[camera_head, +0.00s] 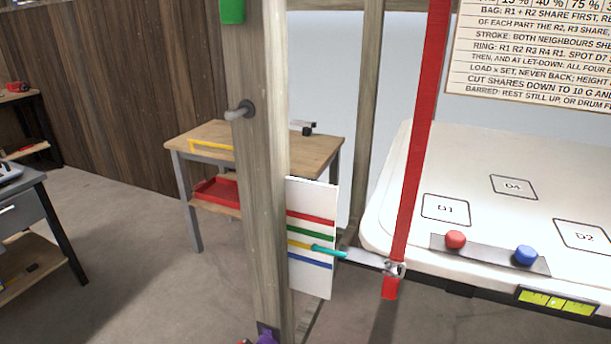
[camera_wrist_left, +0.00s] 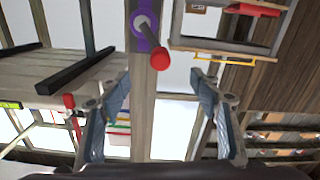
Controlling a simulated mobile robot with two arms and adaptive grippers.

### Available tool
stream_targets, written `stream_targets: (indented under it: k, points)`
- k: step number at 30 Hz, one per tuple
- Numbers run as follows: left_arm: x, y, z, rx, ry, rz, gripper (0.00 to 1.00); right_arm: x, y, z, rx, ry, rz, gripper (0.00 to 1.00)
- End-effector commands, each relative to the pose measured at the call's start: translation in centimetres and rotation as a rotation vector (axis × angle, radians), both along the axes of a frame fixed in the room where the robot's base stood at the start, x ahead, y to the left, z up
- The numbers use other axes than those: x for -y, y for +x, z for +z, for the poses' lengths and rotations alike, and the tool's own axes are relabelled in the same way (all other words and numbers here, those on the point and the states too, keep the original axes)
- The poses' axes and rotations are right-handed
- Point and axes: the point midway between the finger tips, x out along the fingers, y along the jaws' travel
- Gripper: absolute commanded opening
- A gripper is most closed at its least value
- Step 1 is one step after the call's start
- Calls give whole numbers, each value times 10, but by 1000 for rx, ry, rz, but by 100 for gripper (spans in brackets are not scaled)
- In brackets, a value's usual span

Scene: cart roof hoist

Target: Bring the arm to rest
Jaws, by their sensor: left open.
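My left gripper (camera_wrist_left: 160,82) shows in the left wrist view, with its two fingers spread wide apart and nothing between them. A wooden post (camera_wrist_left: 142,115) runs behind the gap. A red-tipped peg (camera_wrist_left: 160,59) with a purple ring at its base (camera_wrist_left: 146,25) sticks out from the post, above and beyond the fingertips in the picture. In the head view the same kind of post (camera_head: 262,180) stands in front, with a bit of purple (camera_head: 266,337) at the bottom edge. Neither gripper can be made out in the head view. My right gripper shows in neither view.
A red strap (camera_head: 415,150) hangs beside the white cart roof (camera_head: 495,170). A teal-tipped pointer (camera_head: 328,252) reaches across a striped white board (camera_head: 314,205). A wooden table (camera_head: 315,150) stands behind the post. The floor at left (camera_head: 120,260) is clear.

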Motion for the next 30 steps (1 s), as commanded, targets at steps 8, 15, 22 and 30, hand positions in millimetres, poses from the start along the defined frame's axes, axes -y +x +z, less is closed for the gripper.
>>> stream_targets:
  k: [8,15,22,30]
  points:
    - [-21,-33,-110,-301,154,87,58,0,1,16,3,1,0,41]
    - [-34,-141,-260,-746,340,128,58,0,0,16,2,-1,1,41]
    - [-21,-280,-347,-1146,466,84,58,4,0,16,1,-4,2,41]
    - [-5,-369,-372,-1373,528,21,58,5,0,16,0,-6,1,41]
